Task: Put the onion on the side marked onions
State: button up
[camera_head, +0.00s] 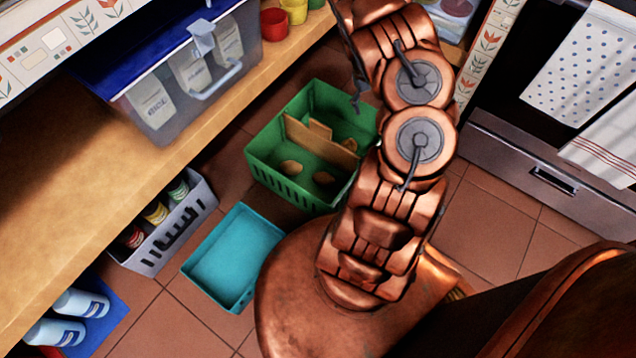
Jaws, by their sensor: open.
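A green crate (262,160) stands on the tiled floor at the middle of the view. A light wooden divider (318,137) splits it into a far side and a near side. Small tan-brown rounded things (291,167) lie on the near side; I cannot tell whether they are onions or potatoes. No onion label is readable. My copper arm covers the crate's right edge. A thin dark part of my gripper (357,98) shows left of the arm, over the crate's far right edge, open with nothing visible in it; most of it is hidden.
A teal tray (232,258) and a grey basket (165,235) with jars stand left of the crate. A wooden shelf (60,190) holds a clear blue-lidded bin (185,85).

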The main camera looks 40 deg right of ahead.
jog(key=s+a+r, duration=0.3)
jog(key=a+r, duration=0.6)
jog(key=r, duration=0.3)
jog(key=s+a+r, duration=0.2)
jog(key=a+r, duration=0.7)
jog(key=r, duration=0.2)
jog(key=s+a+r+n+y, duration=0.1)
jog(key=s+a+r, duration=0.2)
jog(key=s+a, duration=0.6)
jog(key=s+a+r+n+g, duration=0.1)
jog(key=s+a+r+n, duration=0.1)
jog(key=s+a, duration=0.8)
jog(key=a+r, duration=0.1)
jog(key=a, duration=0.3)
jog(key=shift+s+r+n+y, duration=0.25)
jog(key=shift+s+n+y, duration=0.05)
jog(key=shift+y, duration=0.1)
jog(key=shift+r, duration=0.1)
